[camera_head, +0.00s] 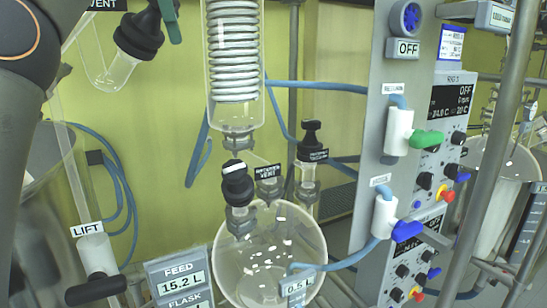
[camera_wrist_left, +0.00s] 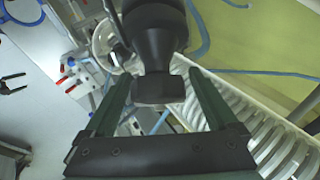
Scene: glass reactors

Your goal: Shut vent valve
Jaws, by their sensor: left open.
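The vent valve's black knob (camera_head: 138,37) is at the upper left of the head view, on a glass tube beside a label reading VENT (camera_head: 105,4). My left gripper (camera_head: 171,20) is at this knob, and one dark green finger shows just right of it. In the left wrist view the black knob (camera_wrist_left: 160,88) lies between the two spread fingers of the left gripper (camera_wrist_left: 158,78). Gaps show on both sides near its squared end, so the fingers look apart from it. My right gripper is in neither view.
A coiled glass condenser (camera_head: 233,60) hangs right of the knob. Below it are a round flask (camera_head: 270,262) and another black-knobbed valve (camera_head: 237,185). A control panel (camera_head: 400,150) with a green and a blue handle stands at right. Blue hoses cross the middle.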

